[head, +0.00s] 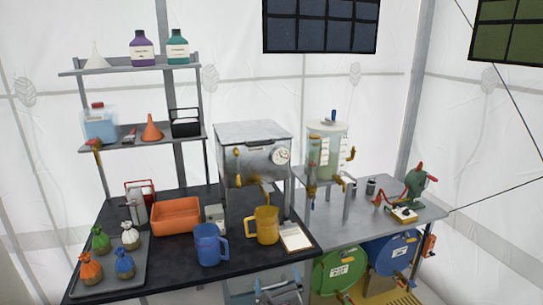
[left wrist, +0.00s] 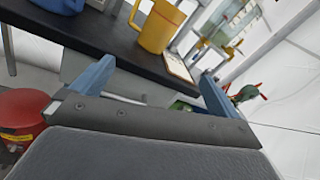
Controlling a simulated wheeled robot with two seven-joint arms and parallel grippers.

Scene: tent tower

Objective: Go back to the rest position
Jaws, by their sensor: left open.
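My left gripper (head: 278,280) shows at the bottom middle of the head view, low in front of the black table's front edge. In the left wrist view its two blue-grey fingers (left wrist: 156,72) stand wide apart with nothing between them. Beyond them are the table edge and a yellow jug (left wrist: 160,27). In the head view the yellow jug (head: 266,226) stands on the table under the metal tank's tap, apart from the gripper. My right gripper is not in view.
The black table (head: 180,264) bears a blue jug (head: 209,246), an orange tray (head: 176,216) and a tray of small tied bags (head: 112,281). Right are a grey bench (head: 350,220), a green drum (head: 338,268) and a blue drum (head: 392,252). A red round object (left wrist: 20,115) is low left in the wrist view.

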